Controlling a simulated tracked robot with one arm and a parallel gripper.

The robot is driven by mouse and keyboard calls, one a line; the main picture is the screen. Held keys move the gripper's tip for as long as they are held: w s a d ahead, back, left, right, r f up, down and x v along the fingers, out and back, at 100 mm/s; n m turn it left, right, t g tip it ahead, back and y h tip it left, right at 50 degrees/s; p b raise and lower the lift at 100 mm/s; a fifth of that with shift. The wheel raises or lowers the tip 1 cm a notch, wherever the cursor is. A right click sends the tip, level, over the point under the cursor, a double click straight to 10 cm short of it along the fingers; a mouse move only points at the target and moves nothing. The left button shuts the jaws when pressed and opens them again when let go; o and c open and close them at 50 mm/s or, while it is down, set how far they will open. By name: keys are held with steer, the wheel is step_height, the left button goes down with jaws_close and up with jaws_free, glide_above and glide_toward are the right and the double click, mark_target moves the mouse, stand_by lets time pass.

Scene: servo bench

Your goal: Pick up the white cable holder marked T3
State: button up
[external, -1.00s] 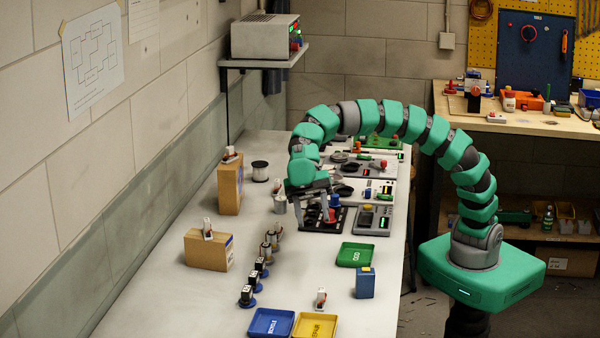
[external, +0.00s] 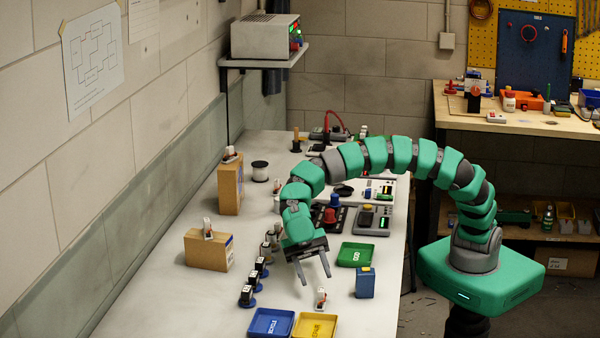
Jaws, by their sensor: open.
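My gripper (external: 316,280) points down over the near part of the bench, its two fingers apart and nothing between them. A small white piece with an orange-brown top (external: 320,298) stands on the bench just below the fingertips; I cannot tell whether they touch it. Similar white pieces sit on the near cardboard box (external: 208,228) and the far cardboard box (external: 230,154). A row of small dark and white pieces on round bases (external: 247,296) runs along the bench to the left. The markings are too small to read, so I cannot tell which is T3.
A blue tray (external: 254,330) and a yellow tray (external: 300,334) lie at the near edge. A green tray (external: 345,257) and a blue box (external: 365,283) stand right of my gripper. Devices and panels (external: 372,219) fill the bench behind. The left bench strip is mostly clear.

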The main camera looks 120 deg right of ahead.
mark_target(321, 289)
steer(key=shift+b+x, duration=0.65)
steer(key=shift+x, duration=2.4)
steer(key=shift+c, duration=0.4)
jaws_close()
